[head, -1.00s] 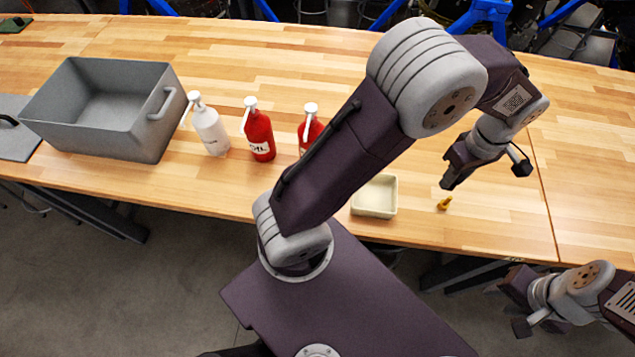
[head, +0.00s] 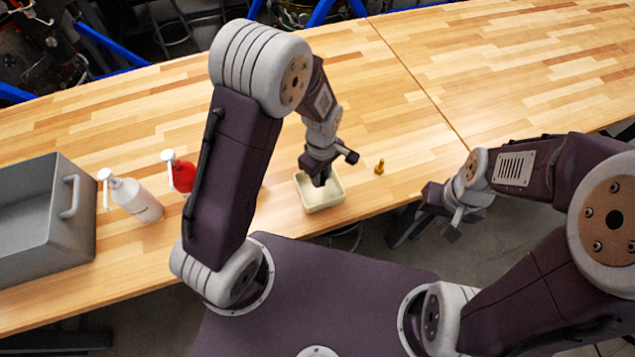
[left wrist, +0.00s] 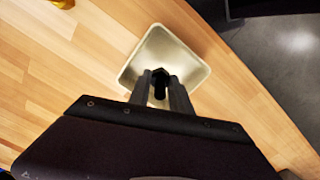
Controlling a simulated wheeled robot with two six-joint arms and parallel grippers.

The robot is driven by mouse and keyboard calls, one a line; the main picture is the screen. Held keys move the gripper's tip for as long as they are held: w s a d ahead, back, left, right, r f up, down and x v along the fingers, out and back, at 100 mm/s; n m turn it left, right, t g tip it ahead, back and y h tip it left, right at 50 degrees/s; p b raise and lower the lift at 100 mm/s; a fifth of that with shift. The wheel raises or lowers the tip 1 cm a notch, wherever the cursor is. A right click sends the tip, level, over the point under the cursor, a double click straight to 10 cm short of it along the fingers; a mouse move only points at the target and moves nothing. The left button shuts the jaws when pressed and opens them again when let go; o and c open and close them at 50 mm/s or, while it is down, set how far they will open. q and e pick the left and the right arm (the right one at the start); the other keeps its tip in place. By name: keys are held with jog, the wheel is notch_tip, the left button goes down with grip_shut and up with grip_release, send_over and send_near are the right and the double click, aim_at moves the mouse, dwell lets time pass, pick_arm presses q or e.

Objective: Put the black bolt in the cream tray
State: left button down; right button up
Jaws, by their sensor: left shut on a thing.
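The cream tray (head: 334,200) sits on the wooden table near its front edge. It also shows in the left wrist view (left wrist: 160,48), under the fingers. My left gripper (head: 320,181) is above the tray, its fingers pointing down at it. In the left wrist view the left gripper (left wrist: 161,92) is shut on the black bolt (left wrist: 160,78), whose dark head shows between the fingertips over the tray. The bolt cannot be made out clearly in the head view. My right gripper (head: 441,213) is open and empty, in front of the table edge at the right.
A yellow bolt (head: 380,167) stands on the table right of the tray. A red bottle (head: 181,176), a white bottle (head: 136,200) and a grey bin (head: 75,235) stand to the left. The table (head: 420,80) behind the tray is clear.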

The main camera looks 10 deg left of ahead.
aim_at(319, 191)
pick_arm(q)
jog(key=shift+s+a+f, duration=0.1)
jog(key=shift+a+f, duration=0.05)
jog(key=shift+f, duration=0.1)
notch_tip(319, 191, down, 4)
jog(key=shift+s+a+r, duration=0.15)
jog(key=shift+r, duration=0.1)
jog(key=shift+f, duration=0.25)
jog(key=shift+f, duration=0.1)
jog(key=c, duration=1.2)
grip_release()
jog(key=shift+o, duration=0.2)
